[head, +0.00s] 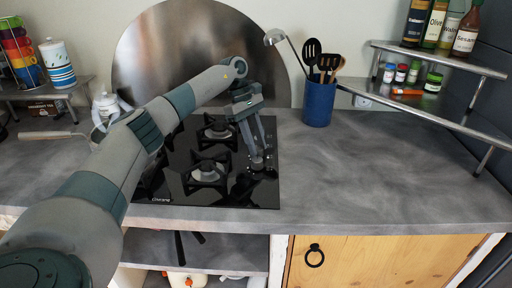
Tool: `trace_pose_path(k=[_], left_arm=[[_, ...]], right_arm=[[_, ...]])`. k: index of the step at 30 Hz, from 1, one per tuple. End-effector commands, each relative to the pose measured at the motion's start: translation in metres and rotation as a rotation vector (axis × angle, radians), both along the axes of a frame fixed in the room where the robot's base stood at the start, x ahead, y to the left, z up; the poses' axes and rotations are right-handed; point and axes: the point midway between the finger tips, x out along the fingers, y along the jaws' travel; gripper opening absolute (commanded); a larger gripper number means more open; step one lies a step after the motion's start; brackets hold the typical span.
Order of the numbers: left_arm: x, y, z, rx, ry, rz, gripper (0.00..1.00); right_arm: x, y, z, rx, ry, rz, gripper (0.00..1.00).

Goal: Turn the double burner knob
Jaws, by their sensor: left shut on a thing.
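The black cooktop (225,198) lies in the grey counter, with several burner grates on it. The knobs (257,162) are at its right side, small and partly hidden by my fingers. My left arm reaches in from the lower left over the cooktop. My left gripper (257,158) points down at the right side of the cooktop and is shut on a knob there. I cannot tell from this view which burner the knob marking shows. My right gripper is not in view.
A blue utensil crock (318,104) stands behind the cooktop to the right. A corner shelf (435,112) with jars and bottles is at the back right. The counter (380,175) right of the cooktop is clear. A striped canister (58,64) stands at the left.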

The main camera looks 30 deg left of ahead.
Motion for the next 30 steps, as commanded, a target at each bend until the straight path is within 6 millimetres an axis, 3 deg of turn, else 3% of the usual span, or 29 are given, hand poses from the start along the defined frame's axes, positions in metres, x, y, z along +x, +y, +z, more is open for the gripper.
trace_pose_path(k=[9, 22, 23, 24, 25, 30], left_arm=[[0.0013, 0.0003, 0.0003, 0.001, -0.002, -0.113, 0.05], [0.0013, 0.0004, 0.0004, 0.001, -0.002, -0.125, 0.05], [0.0012, 0.0004, 0.0004, 0.001, -0.002, -0.125, 0.32], [0.0012, 0.0004, 0.0004, 0.001, -0.002, -0.125, 0.41], [0.0011, 0.0002, 0.0004, 0.001, -0.002, -0.125, 0.46], [0.001, 0.0002, 0.0002, 0.001, -0.001, -0.125, 0.46]], right_arm=[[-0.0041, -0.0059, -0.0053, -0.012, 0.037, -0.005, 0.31], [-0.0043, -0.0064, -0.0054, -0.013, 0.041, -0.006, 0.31], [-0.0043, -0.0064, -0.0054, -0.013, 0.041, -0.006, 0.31], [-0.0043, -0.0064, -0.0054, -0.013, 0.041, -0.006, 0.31], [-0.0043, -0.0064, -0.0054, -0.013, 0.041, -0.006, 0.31], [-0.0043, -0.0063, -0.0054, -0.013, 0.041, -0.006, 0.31]])
